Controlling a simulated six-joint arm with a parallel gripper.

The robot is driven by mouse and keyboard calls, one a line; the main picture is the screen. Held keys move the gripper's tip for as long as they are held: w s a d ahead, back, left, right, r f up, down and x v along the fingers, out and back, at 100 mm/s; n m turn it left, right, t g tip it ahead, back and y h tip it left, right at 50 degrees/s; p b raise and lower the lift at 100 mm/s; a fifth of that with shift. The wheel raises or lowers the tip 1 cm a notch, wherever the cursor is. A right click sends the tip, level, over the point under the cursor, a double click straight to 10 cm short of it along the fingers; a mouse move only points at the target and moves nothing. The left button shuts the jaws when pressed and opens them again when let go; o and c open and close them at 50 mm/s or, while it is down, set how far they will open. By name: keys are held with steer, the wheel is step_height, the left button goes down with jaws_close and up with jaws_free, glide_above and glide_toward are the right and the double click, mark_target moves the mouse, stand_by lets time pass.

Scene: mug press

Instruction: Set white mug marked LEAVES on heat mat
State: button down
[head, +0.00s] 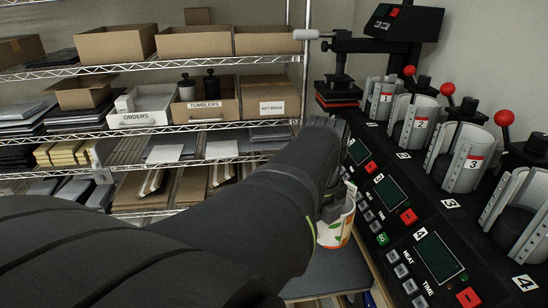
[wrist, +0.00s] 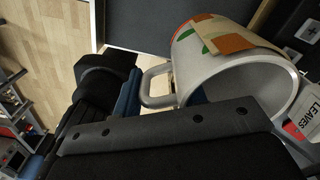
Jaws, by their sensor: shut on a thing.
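The white mug (head: 337,235) has an orange and green print wrapped on its side. In the wrist view the mug (wrist: 275,82) shows its open mouth and its handle, with a tag reading LEAVES (wrist: 306,114) by the rim. My gripper (head: 332,207) is shut on the mug at its handle side, with blue finger pads (wrist: 160,97) near the handle. The mug is held in front of the press panel, above a dark grey flat surface (head: 325,275). I cannot tell whether that surface is the heat mat. My arm hides part of the mug in the head view.
A control panel (head: 385,190) with screens and buttons runs along the right. Several numbered mug presses (head: 412,125) with red-knobbed levers stand behind it. A flat press (head: 340,90) stands at the back. Wire shelves (head: 150,130) with boxes fill the left.

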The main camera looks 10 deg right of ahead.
steer(key=shift+m, duration=0.6)
steer(key=f, duration=0.7)
steer(key=s+f, duration=0.1)
steer(key=f, duration=0.2)
steer(key=shift+f, duration=0.15)
steer(key=shift+f, duration=0.15)
steer(key=c, duration=0.9)
jaws_free()
step_height(320, 180, up, 12)
steer(key=shift+r, duration=0.15)
